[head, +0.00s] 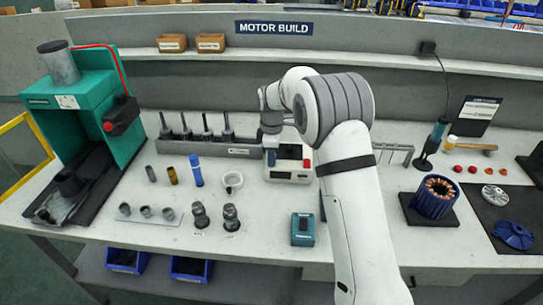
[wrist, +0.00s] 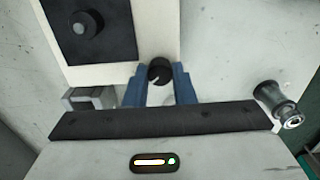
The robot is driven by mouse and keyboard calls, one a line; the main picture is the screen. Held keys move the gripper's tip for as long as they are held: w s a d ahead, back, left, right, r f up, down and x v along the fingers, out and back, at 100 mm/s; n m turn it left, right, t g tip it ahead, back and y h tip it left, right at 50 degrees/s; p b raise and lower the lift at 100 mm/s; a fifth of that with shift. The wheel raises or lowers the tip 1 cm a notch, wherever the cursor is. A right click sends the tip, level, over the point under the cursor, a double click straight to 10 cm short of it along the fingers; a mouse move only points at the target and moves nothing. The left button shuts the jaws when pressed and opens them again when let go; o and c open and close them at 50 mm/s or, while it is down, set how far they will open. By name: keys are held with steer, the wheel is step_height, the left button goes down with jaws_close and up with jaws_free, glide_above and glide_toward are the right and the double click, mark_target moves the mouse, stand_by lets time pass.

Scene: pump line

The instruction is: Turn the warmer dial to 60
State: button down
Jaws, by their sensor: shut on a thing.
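The warmer (head: 300,176) is a small cream box with a dark top plate and red marks, standing at the middle of the bench. In the wrist view its cream body (wrist: 165,30) carries a dark plate (wrist: 115,45). The black round dial (wrist: 159,71) has a pale pointer line toward its lower side. My gripper (wrist: 160,84) has its blue fingers shut on the dial, one on each side. In the head view my gripper (head: 271,157) is at the warmer's left part and the dial is hidden. I cannot read any scale numbers.
A grey rack (head: 215,149) with several dark upright tools stands behind and left of the warmer. A teal box (head: 303,230) lies in front. A blue stator (head: 434,198) stands right.

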steer(key=c, duration=1.2)
jaws_free()
step_height(320, 180, up, 8)
steer(key=shift+a+f, duration=0.1)
